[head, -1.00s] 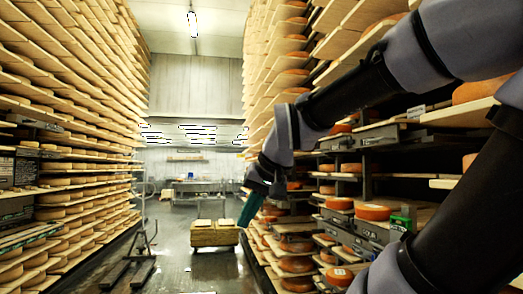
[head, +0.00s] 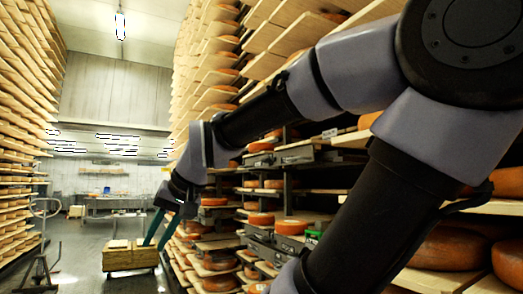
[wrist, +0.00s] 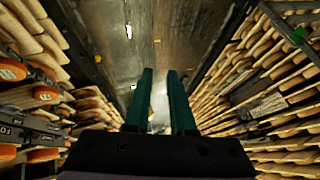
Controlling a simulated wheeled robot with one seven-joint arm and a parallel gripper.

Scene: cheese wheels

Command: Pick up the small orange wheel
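Several orange cheese wheels lie on the right-hand shelves in the head view, among them one wheel (head: 291,225) on a middle board and another wheel (head: 261,218) to its left. I cannot tell which one is the small orange wheel. My gripper (head: 156,244) hangs over the aisle, left of these wheels, with its teal fingers pointing down. In the wrist view my gripper (wrist: 160,74) has its two fingers apart with nothing between them. Orange wheels (wrist: 12,69) also show at the left of the wrist view, apart from the fingers.
Tall shelves (head: 20,150) of pale wheels line the left side. A wooden block on a low cart (head: 130,258) stands on the aisle floor behind my gripper. A metal stand (head: 42,275) is at lower left. Larger wheels (head: 448,248) sit at the right behind my arm.

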